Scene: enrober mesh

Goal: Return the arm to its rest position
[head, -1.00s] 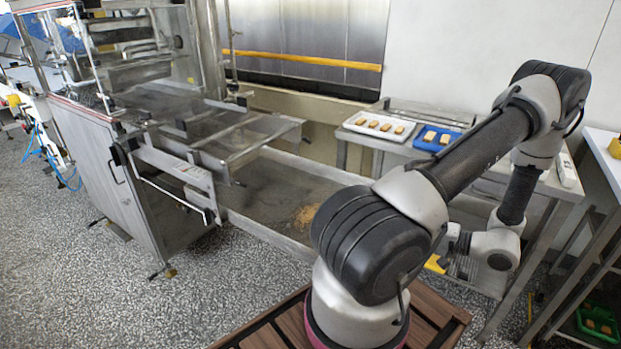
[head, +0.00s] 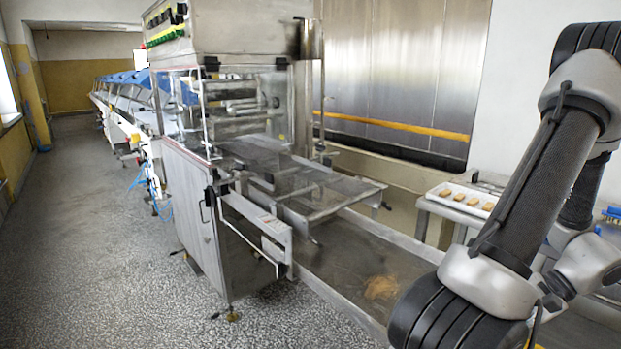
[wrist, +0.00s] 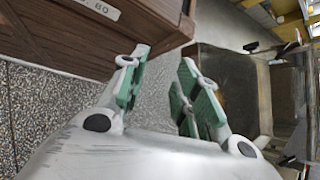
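My arm fills the right side of the head view, folded with its elbow high. In the wrist view my gripper (wrist: 160,88) has its two green-padded fingers spread apart, with nothing between them. It points past the edge of my brown wooden base, with speckled floor showing between the fingers. In the head view the gripper itself cannot be made out behind the arm and the lower picture edge.
The enrober machine (head: 205,220) stands left of centre, its mesh belt (head: 310,185) reaching right. A trough (head: 350,270) with brown crumbs runs below. A white tray (head: 436,196) of bars and part of a blue tray (head: 611,212) lie behind my arm. Floor (head: 90,230) at left is clear.

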